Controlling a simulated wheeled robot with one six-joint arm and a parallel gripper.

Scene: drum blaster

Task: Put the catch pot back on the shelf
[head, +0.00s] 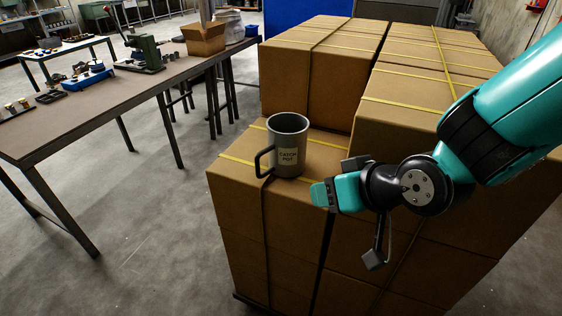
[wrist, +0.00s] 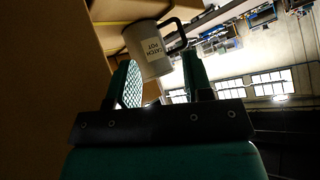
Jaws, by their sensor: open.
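The catch pot (head: 288,143) is a grey mug-shaped vessel with a black side handle and a pale "CATCH POT" label. It stands upright on a lower cardboard box, with its handle to the left in the head view. My gripper (head: 325,193) is just to the right of the pot and nearer the camera. The gripper is empty and seems apart from the pot. I cannot identify the shelf in either view.
Taller strapped cartons (head: 325,60) rise behind the pot, and more (head: 420,100) stand to the right near my arm. A workbench (head: 110,95) with tools and an open box (head: 203,38) stands at left. Bare concrete floor (head: 150,225) lies between bench and cartons.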

